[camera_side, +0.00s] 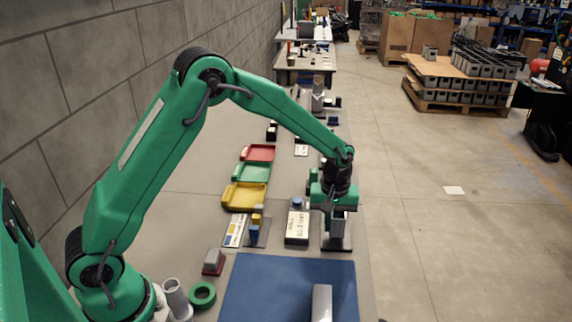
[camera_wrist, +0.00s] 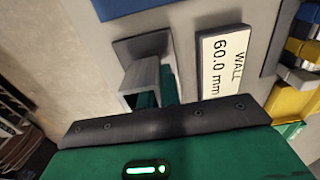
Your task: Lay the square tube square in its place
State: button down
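A grey square-section piece (camera_side: 337,224) stands on a dark plate (camera_side: 337,245) under my gripper (camera_side: 335,207) in the side view. In the wrist view it looks like a hollow square tube (camera_wrist: 142,76), over the dark plate (camera_wrist: 152,44). Its near part is hidden by my gripper's body. My gripper points down close above it; whether it touches the tube or holds it, I cannot tell. Another light grey bar (camera_side: 322,302) lies on the blue mat (camera_side: 262,285), cut by the lower picture edge.
Yellow (camera_side: 244,195), green (camera_side: 251,172) and red (camera_side: 258,152) trays lie behind. A green ring (camera_side: 202,295) lies left of the mat.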

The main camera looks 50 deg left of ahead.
jog(key=c, duration=1.5)
grip_release()
jog(key=shift+c, duration=0.2)
jog(key=shift+r, duration=0.1)
